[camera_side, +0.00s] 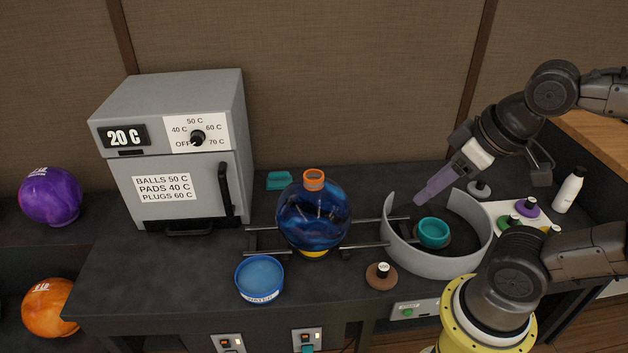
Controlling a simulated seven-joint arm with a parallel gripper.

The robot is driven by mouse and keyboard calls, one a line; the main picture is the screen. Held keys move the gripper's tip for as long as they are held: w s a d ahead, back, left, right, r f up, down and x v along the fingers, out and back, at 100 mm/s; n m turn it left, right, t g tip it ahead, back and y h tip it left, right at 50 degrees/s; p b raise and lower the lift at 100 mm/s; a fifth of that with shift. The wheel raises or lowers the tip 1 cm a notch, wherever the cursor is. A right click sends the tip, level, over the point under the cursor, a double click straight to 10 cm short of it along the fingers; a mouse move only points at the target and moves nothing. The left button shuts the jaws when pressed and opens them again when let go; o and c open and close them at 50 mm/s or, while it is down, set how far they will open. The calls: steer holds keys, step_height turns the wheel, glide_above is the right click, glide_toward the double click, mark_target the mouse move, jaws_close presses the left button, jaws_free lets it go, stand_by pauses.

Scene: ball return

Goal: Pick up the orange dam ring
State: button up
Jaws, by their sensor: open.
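The orange dam ring (314,180) sits on top of the swirled blue bowling ball (310,222), which rests on a rail stand. My gripper (420,202), with pale purple fingers, is to the right of the ring at a similar height in the picture. It points down and left, near the grey curved wall (440,267). The jaws are open, seen from the side, and nothing shows between them. The ring is apart from the fingers.
A teal cup (433,232) stands inside the curved wall. A blue water dish (260,277) and a brown disc with a dark knob (381,276) are at the front. The grey oven (180,150) reads 20 C. A teal block (279,180) lies behind the ball.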

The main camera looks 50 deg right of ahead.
steer(key=o, duration=0.8)
